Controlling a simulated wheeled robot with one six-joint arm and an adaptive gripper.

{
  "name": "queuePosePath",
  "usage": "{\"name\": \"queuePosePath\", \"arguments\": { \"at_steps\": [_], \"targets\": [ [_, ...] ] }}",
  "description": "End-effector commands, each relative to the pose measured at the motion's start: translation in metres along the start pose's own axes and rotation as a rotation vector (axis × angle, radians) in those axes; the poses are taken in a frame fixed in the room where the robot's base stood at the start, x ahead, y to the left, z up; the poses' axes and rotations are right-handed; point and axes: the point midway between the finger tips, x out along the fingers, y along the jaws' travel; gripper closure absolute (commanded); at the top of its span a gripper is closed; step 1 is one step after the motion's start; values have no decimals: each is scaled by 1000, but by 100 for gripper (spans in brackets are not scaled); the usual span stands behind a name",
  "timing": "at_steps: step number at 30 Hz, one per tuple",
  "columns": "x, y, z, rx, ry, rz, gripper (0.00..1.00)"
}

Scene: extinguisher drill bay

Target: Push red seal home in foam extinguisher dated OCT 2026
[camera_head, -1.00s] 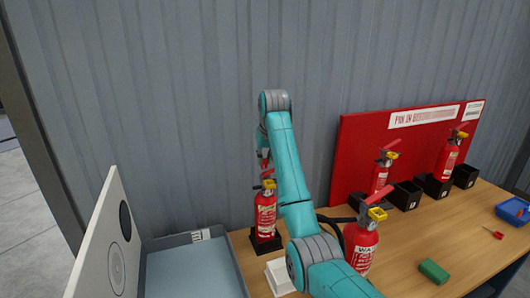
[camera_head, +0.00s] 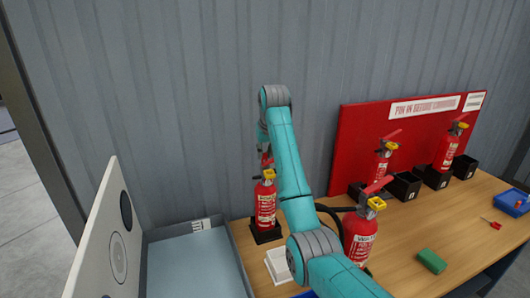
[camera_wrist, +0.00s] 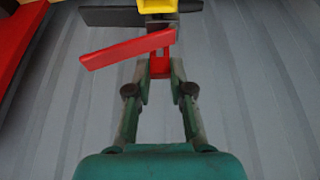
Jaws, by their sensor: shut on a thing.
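A red extinguisher (camera_head: 265,207) with a yellow collar stands upright in a black base left of my arm. Its label is too small to read, so I cannot tell the type or date. My gripper (camera_head: 265,152) is directly above its head. In the wrist view my gripper (camera_wrist: 159,72) is shut on a small red piece, which looks like the red seal (camera_wrist: 159,66). A flat red bar (camera_wrist: 125,48), apparently the lever, slants beside it. A black handle (camera_wrist: 110,17) and the yellow collar (camera_wrist: 158,6) lie beyond. Whether the seal is fully seated is hidden.
Another extinguisher (camera_head: 358,240) stands close right of my arm; two more stand by a red board (camera_head: 365,135) with black holders. A grey tray (camera_head: 240,270) is at left. A green block (camera_head: 432,262) and a blue tray (camera_head: 512,203) lie on the right.

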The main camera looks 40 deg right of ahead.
Motion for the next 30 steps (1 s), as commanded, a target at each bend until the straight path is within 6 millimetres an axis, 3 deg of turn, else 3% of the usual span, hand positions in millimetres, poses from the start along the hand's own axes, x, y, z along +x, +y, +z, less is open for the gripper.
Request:
{"name": "queuePosePath", "arguments": {
  "at_steps": [30],
  "targets": [
    [8,0,3,0,0,0,100]
  ]
}}
